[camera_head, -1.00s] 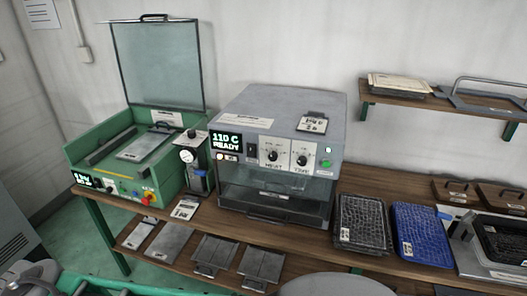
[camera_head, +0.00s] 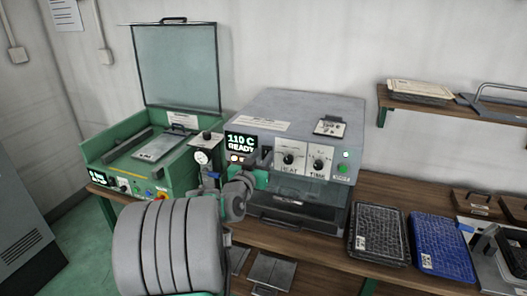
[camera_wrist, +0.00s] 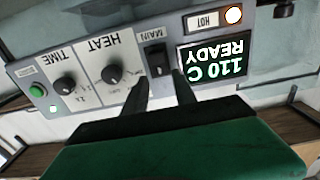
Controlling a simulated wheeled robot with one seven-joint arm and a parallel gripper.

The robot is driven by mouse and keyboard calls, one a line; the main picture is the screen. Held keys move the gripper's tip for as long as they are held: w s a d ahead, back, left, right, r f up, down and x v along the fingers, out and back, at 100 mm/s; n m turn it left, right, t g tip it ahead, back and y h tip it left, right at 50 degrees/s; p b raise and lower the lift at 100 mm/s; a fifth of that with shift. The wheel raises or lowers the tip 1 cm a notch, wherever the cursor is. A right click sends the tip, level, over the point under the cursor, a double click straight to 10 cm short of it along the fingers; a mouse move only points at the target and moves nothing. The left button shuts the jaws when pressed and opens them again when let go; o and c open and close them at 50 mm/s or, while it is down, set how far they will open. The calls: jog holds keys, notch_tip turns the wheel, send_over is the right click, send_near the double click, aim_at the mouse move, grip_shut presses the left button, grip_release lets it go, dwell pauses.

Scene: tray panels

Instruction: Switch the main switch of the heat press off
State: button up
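The heat press (camera_head: 300,108) is a grey box with a front panel. Its display (camera_head: 240,144) reads "110 C READY". The black main switch (camera_wrist: 158,60), labelled MAIN, sits between the display (camera_wrist: 213,60) and the HEAT knob (camera_wrist: 112,73) in the upside-down wrist view. My gripper (camera_wrist: 162,84) points at the panel, with its two dark fingers apart and nothing between them. The fingertips are close to the switch, one toward each side; contact cannot be told. In the head view my gripper (camera_head: 264,163) largely hides the switch.
The HOT lamp (camera_wrist: 234,15) and a green lamp (camera_head: 345,155) are lit. The TIME knob (camera_head: 318,165) is beside HEAT. A green machine (camera_head: 120,160) with raised lid and a gauge (camera_head: 202,158) stand left. Black (camera_head: 378,235) and blue (camera_head: 440,247) trays lie right.

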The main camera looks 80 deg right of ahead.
jog(key=shift+s+d, duration=0.1)
jog(key=shift+d, duration=1)
grip_shut()
